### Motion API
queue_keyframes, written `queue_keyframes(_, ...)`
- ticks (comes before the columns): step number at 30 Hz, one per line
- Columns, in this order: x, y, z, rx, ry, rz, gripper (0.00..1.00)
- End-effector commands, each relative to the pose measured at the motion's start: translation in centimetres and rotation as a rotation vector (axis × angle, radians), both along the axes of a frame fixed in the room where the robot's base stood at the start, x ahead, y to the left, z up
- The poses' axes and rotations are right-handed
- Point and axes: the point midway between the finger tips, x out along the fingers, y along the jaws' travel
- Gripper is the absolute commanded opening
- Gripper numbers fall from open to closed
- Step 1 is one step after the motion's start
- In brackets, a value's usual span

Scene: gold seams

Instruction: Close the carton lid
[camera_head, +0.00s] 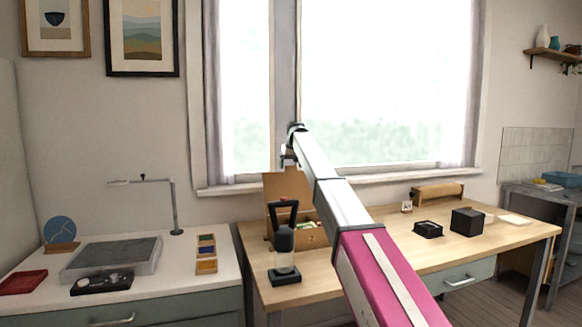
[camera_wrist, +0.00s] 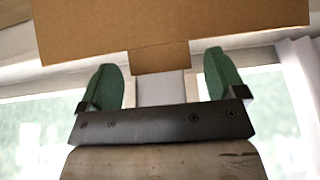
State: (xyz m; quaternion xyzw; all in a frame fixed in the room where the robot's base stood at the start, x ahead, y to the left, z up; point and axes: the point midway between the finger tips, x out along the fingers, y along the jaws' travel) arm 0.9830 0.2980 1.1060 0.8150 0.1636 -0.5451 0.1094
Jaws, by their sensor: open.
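The brown cardboard carton (camera_head: 312,236) stands on the wooden table, with its lid (camera_head: 287,187) raised upright at the back. Items inside show only in part, behind a dark-handled lantern-like object. My gripper (camera_head: 287,160) is just above the lid's top edge, small in the head view. In the wrist view, my gripper (camera_wrist: 163,88) has its two green fingers wide apart with nothing between them. The lid (camera_wrist: 170,25) fills the top of that view, and its narrow tab (camera_wrist: 159,57) points toward the gap between the fingers. I cannot tell whether they touch.
The lantern-like object (camera_head: 284,250) stands in front of the carton. Black boxes (camera_head: 467,221) and a wooden holder (camera_head: 437,193) are farther right on the wooden table (camera_head: 515,243). A window (camera_head: 390,80) is behind. A white desk (camera_head: 200,282) with a lamp (camera_head: 174,205) is at left.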

Motion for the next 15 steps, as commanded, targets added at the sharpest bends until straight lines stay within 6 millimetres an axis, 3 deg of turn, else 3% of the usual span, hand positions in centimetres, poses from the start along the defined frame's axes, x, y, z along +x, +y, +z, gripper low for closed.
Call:
queue_keyframes(11, 0.23, 0.10, -0.55, 0.000, -0.001, 0.000, 0.89)
queue_keyframes(13, 0.22, 0.09, -0.55, 0.000, -0.001, 0.000, 0.73)
queue_keyframes(15, 0.22, 0.09, -0.54, 0.000, -0.001, 0.000, 0.50)
